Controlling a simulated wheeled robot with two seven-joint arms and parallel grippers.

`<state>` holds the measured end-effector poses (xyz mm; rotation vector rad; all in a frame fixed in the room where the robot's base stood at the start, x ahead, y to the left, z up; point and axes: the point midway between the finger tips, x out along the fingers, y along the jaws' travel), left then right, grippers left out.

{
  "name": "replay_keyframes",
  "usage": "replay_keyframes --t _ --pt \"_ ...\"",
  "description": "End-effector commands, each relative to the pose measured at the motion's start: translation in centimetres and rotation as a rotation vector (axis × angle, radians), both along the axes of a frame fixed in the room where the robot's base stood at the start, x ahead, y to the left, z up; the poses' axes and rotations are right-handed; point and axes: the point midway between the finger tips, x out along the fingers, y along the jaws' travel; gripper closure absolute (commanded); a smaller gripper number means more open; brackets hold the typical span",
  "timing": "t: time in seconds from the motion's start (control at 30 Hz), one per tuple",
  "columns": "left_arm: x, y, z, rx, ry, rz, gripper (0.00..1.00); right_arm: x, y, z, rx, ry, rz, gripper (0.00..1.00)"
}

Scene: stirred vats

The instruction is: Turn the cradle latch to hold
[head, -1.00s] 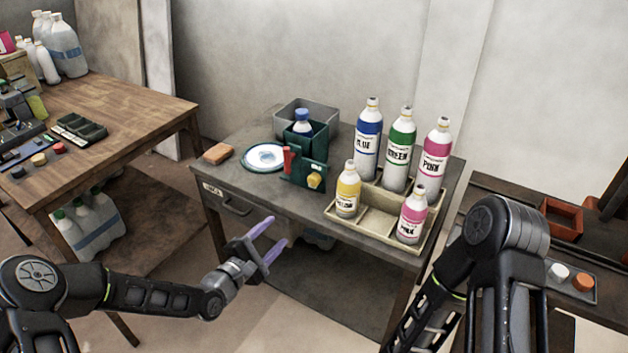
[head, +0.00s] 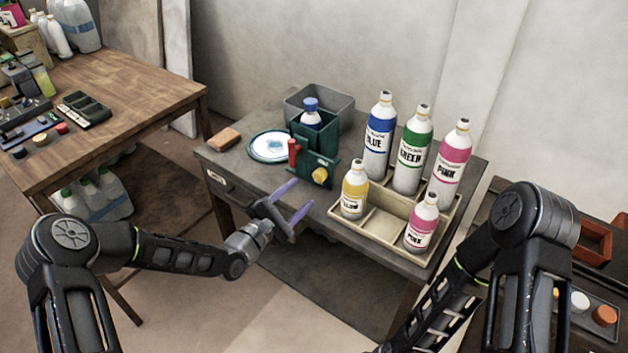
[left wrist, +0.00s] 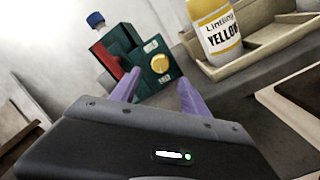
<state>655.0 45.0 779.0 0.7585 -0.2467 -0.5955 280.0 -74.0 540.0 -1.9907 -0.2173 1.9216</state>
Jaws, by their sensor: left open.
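The dark green cradle (head: 318,150) stands near the front of the grey table, with a blue-capped bottle (head: 311,115) upright in it. A red lever (head: 293,152) is on its left side and a yellow knob (head: 320,176) on its front face; I cannot tell which is the latch or how it is set. The left wrist view shows the cradle (left wrist: 133,52), red lever (left wrist: 128,84) and yellow knob (left wrist: 159,64). My left gripper (head: 294,197) is open and empty, its purple fingers just in front of and below the cradle, apart from it. My right gripper is out of view.
A beige tray (head: 383,232) holds yellow and pink bottles, with blue, green and pink bottles behind. A white plate (head: 270,147), an orange-brown block (head: 224,139) and a grey bin (head: 335,102) are near the cradle. A wooden table (head: 130,95) stands left.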

Motion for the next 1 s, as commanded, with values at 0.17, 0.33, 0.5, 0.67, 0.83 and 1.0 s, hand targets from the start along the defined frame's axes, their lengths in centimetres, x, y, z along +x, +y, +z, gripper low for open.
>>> replay_keyframes --t 0.17,0.33,0.5,0.67,0.83,1.0 --pt "1.8 -1.5 0.1 -0.002 -0.001 -0.001 0.47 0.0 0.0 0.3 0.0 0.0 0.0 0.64" --pt "4.0 -3.1 0.1 0.0 -0.002 -0.001 0.47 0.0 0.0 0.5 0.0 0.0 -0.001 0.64" --pt "5.4 -4.0 0.1 0.0 -0.001 -0.001 0.47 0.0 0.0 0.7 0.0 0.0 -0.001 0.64" --pt "5.8 -4.2 0.0 0.0 0.001 0.001 0.47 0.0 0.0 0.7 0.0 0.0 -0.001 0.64" --pt "5.7 -4.2 0.0 0.0 0.0 0.0 0.47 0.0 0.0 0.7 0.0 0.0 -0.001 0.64" --pt "5.7 -4.2 0.0 0.0 0.0 0.0 0.61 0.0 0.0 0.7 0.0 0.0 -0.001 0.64"
